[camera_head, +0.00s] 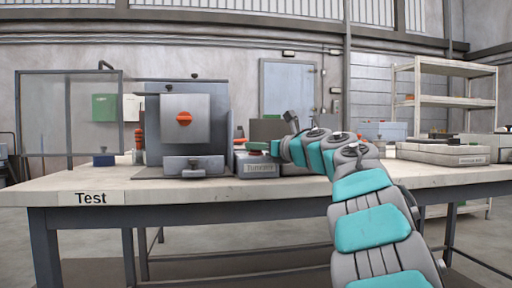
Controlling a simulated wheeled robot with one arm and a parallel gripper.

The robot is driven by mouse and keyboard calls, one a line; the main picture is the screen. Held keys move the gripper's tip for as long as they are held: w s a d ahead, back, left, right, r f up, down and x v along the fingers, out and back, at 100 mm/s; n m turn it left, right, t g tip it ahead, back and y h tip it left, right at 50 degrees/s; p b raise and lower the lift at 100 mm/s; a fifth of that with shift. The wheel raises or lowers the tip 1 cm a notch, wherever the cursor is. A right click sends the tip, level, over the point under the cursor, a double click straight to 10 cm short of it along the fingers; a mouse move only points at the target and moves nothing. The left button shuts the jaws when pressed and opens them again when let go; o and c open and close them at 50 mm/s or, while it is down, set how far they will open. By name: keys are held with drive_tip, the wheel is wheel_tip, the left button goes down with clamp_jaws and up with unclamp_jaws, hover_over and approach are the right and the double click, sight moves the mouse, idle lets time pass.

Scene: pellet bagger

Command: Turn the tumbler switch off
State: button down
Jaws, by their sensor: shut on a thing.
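The tumbler switch box (262,170) is a low grey box on the workbench, right of the large grey machine, with a label that seems to read "TUMBLER". A green part (256,146) shows on its top. My arm reaches in from the lower right, and my gripper (279,149) is at the box's upper right side. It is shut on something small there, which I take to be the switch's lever. The fingers and the lever are too small and too covered by my arm to make out, so the lever's position cannot be told.
The grey machine (205,128) with an orange knob (184,119) stands left of the box. A clear panel (45,115) rises at the bench's left end. A flat grey case (440,153) lies at the right. The front strip of the bench (150,190) is clear.

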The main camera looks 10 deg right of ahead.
drive_tip(key=c, duration=0.9)
unclamp_jaws()
drive_tip(key=v, duration=0.8)
drive_tip(key=shift+w+b, duration=0.1)
drive_tip(key=shift+b, duration=0.2)
